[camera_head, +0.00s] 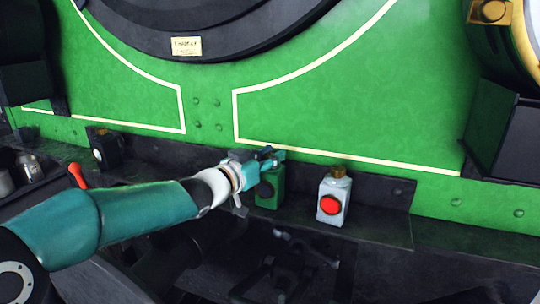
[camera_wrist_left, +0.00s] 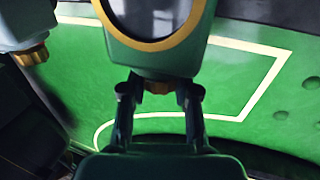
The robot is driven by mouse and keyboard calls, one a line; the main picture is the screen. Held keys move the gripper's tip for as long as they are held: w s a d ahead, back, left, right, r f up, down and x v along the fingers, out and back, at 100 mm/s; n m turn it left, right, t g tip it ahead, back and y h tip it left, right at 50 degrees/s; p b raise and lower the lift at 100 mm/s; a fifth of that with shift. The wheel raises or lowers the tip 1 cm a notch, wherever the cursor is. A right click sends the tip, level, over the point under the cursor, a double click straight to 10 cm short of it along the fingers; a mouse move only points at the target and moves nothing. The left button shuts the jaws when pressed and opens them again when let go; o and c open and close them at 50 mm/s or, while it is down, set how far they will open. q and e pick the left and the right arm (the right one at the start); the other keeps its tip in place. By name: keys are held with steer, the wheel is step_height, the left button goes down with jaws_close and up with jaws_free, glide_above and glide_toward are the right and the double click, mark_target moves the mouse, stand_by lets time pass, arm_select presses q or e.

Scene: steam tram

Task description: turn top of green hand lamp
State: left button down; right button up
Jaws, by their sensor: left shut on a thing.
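In the left wrist view, which is upside down, the green lamp body (camera_wrist_left: 155,57) hangs from the top with a yellow-ringed lens. Its brass top (camera_wrist_left: 158,87) sits between the two fingertips of the left gripper (camera_wrist_left: 157,97), which is shut on it. My right gripper is in neither view.
A white lamp (camera_head: 331,190) with a red lens and brass top stands close to the right on the ledge (camera_head: 385,226). A black lamp (camera_head: 103,155) stands farther left, behind a red lever handle (camera_head: 77,175). The green front plate (camera_head: 310,110) rises just behind.

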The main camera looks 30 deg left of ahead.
arm_select(q)
steer(key=c, duration=0.8)
jaws_free()
steer(key=s, duration=1.2)
steer(key=shift+a+r, duration=0.1)
steer(key=shift+a, duration=0.3)
